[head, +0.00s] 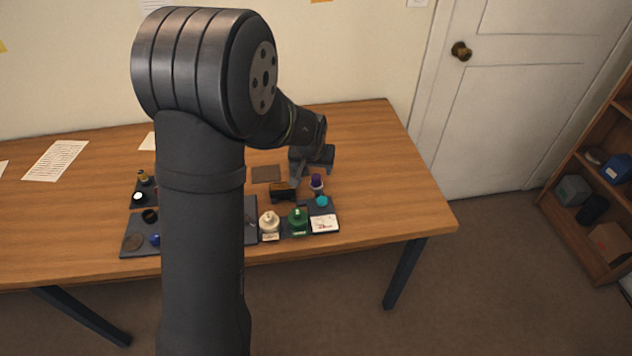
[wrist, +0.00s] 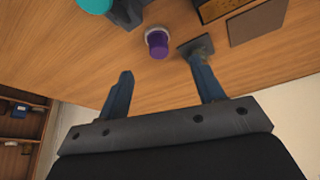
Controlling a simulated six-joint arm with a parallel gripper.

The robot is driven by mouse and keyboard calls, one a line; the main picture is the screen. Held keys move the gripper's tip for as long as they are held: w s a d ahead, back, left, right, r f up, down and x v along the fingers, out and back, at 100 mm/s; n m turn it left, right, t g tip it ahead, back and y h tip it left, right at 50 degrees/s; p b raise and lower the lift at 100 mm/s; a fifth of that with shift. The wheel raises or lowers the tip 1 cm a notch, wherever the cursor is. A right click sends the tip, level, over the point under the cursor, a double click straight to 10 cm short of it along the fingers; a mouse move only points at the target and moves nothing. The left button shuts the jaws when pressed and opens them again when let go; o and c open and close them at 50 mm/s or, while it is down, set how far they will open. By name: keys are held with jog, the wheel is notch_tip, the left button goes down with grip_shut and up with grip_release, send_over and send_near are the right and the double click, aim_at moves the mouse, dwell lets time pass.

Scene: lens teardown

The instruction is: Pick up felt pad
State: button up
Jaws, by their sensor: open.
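A flat brown square (head: 266,173), which looks like the felt pad, lies on the bare table behind the dark trays. It also shows at the upper right in the wrist view (wrist: 257,22). My gripper (head: 308,168) is over the table to the right of this square. In the wrist view my gripper (wrist: 160,66) has its fingers wide apart with nothing between them. The right finger's tip overlaps a small dark square patch (wrist: 195,46); I cannot tell whether they touch.
A purple-capped container (head: 316,182) stands close to my gripper. A dark brown block (head: 283,191) is near the square. A teal item (head: 322,201), a green bottle (head: 298,221) and a white bottle (head: 269,222) stand in front. The table behind is mostly clear.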

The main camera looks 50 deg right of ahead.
aim_at(316, 176)
jog(key=shift+x, duration=4.05)
jog(key=shift+d, duration=0.1)
jog(key=shift+c, duration=0.4)
jog(key=shift+r, duration=0.1)
jog(key=c, duration=1)
